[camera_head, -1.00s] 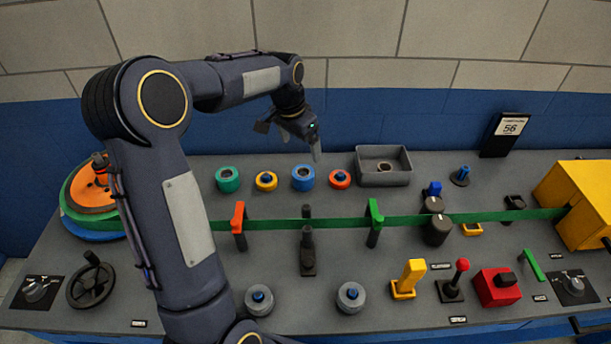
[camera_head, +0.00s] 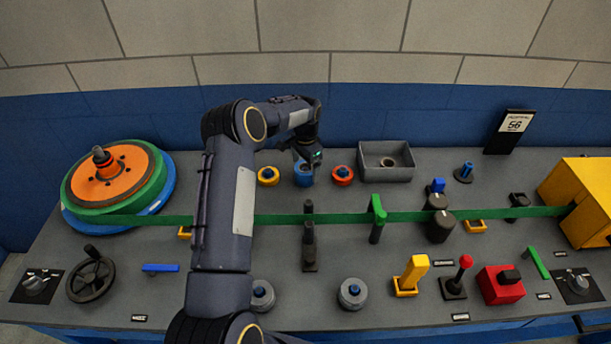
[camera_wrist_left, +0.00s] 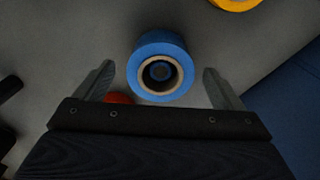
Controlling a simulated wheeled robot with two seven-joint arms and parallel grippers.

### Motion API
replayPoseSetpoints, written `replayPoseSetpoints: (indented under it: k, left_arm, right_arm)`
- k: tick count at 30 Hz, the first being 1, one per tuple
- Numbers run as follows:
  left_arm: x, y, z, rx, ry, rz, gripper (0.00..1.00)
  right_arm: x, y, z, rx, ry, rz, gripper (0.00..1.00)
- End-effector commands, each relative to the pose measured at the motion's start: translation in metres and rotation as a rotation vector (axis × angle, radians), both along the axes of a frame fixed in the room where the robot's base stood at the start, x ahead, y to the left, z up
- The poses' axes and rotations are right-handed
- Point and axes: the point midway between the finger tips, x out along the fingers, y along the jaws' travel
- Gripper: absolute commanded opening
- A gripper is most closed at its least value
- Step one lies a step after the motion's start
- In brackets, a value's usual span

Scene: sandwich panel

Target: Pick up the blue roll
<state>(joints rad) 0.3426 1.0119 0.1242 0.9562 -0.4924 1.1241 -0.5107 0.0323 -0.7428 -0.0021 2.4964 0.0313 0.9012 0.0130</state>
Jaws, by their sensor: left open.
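The blue roll (camera_head: 303,176) stands at the back of the grey panel, between a yellow roll and a red roll. In the left wrist view the blue roll (camera_wrist_left: 161,66) shows from above, with a pale core and a dark centre. My left gripper (camera_head: 305,163) is over it in the head view and partly hides it. In the wrist view its two fingers (camera_wrist_left: 158,80) are spread wide, one on each side of the roll, with gaps to it. Whether the fingertips reach down beside the roll is unclear. My right gripper is not in view.
The yellow roll (camera_head: 268,176) and red roll (camera_head: 342,175) stand close on either side. A grey tray (camera_head: 386,173) is further right. A green band (camera_head: 340,217) runs across the panel in front. The blue wall is close behind.

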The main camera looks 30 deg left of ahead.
Motion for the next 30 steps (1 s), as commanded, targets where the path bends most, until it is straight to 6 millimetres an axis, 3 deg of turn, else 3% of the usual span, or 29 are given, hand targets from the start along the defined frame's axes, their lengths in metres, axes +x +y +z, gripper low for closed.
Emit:
replayPoseSetpoints:
  k: [1, 4, 11, 23, 30]
  left_arm:
    - [-0.001, 0.001, -0.013, 0.0, 0.002, 0.001, 0.9]
    - [0.0, 0.001, -0.024, 0.0, 0.001, 0.002, 0.9]
    - [0.0, 0.001, -0.024, 0.001, 0.0, 0.002, 0.9]
    - [0.0, 0.0, -0.024, 0.0, 0.0, 0.002, 0.39]
    - [0.0, 0.0, -0.022, 0.0, -0.001, 0.001, 0.39]
  right_arm:
    - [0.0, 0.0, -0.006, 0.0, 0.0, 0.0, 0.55]
    - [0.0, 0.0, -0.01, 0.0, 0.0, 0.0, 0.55]
    - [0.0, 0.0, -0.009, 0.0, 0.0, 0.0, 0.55]
    - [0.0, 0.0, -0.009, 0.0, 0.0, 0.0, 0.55]
    - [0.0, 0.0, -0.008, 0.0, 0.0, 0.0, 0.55]
